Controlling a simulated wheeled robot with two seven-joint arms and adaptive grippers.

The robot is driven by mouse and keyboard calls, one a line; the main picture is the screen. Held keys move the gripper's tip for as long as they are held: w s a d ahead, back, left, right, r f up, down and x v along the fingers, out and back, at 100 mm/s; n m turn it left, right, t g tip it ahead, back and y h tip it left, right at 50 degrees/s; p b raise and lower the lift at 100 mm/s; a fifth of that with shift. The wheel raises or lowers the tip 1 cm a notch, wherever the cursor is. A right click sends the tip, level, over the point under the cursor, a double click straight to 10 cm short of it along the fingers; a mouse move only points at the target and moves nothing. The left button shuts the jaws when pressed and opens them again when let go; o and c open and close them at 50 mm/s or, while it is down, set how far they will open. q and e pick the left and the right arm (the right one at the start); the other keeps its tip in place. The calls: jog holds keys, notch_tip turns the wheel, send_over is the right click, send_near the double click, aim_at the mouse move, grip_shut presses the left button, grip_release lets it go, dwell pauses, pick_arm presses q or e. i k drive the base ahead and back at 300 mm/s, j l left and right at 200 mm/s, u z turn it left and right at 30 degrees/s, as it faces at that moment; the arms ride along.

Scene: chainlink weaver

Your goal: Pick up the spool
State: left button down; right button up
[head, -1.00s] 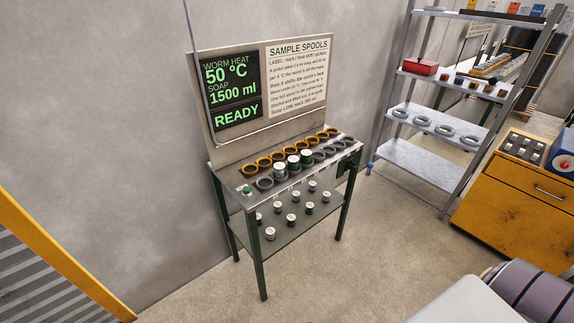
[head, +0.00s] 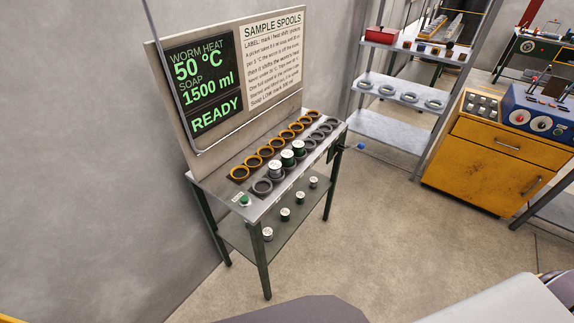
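Three spools stand in the front row of grey rings on the sample table (head: 215,183): a whitish spool (head: 275,168), a dark green one with a white top (head: 287,158), and another white-topped green one (head: 298,149). More white-topped spools, such as one at the left (head: 267,234), stand on the lower shelf. I cannot tell which spool the task means. Neither gripper is in view.
A sign board with a READY screen (head: 202,87) rises behind the table. A green button (head: 244,200) sits at its front left corner. Grey shelving (head: 392,130) and a yellow cabinet (head: 480,165) stand right. Open floor lies between.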

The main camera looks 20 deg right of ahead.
aim_at(275, 166)
jog(key=i+j+z, duration=0.25)
jog(key=j+z, duration=0.55)
jog(key=j, duration=0.25)
jog(key=j+z, duration=0.15)
jog(key=j, duration=0.35)
